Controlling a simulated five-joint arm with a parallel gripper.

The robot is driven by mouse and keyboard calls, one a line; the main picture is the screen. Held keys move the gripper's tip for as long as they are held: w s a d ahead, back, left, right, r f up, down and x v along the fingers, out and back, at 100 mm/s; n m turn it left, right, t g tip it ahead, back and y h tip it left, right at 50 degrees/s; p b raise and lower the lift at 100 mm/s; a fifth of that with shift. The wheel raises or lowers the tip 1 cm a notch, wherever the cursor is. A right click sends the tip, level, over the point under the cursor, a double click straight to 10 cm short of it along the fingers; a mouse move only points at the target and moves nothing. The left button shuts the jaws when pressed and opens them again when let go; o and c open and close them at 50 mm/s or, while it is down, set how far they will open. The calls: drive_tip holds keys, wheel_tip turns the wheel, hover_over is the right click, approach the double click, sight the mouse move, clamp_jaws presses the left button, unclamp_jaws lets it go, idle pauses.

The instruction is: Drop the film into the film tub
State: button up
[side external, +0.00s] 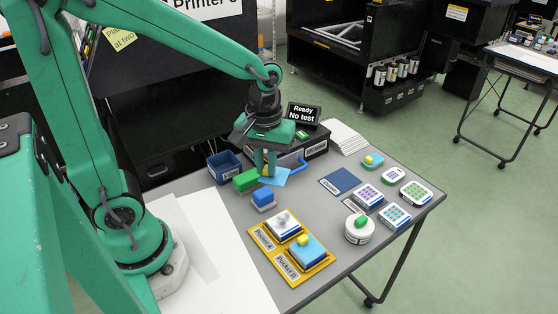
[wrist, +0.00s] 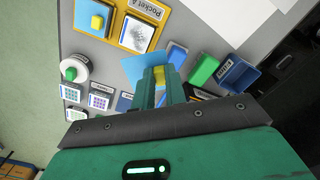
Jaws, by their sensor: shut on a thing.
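My gripper (side external: 266,170) is shut on the yellow tab of a light blue film (side external: 279,178). It holds the film over the grey table, close to a green block. In the wrist view, the film (wrist: 138,64) spreads to the left of my gripper (wrist: 160,78). The film tub looks to be the open dark blue box (side external: 224,167) at the table's left edge, left of my gripper; its label is too small to read. In the wrist view, the blue box (wrist: 240,75) lies to the right, beyond the green block.
The green block (side external: 245,180) and a blue-handled stamp (side external: 263,198) stand near the film. A yellow tray (side external: 258,247) holds pads in Pocket A and Pocket B; B's is blue with a yellow knob. A black box (side external: 316,143) stands behind; a white round jar (side external: 359,234) is right.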

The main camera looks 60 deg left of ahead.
drive_tip(key=s+a+f+n, duration=0.1)
drive_tip(key=a+f+n, duration=0.2)
drive_tip(key=a, duration=0.7)
drive_tip(key=s+a+f+n, duration=0.1)
drive_tip(key=a+f+n, duration=0.2)
drive_tip(key=a+n, duration=0.4)
drive_tip(key=a, duration=0.3)
drive_tip(key=shift+s+a, duration=0.3)
drive_tip(key=shift+f, duration=0.3)
drive_tip(key=shift+f, duration=1.8)
drive_tip(key=o, duration=0.8)
drive_tip(key=shift+c, duration=0.2)
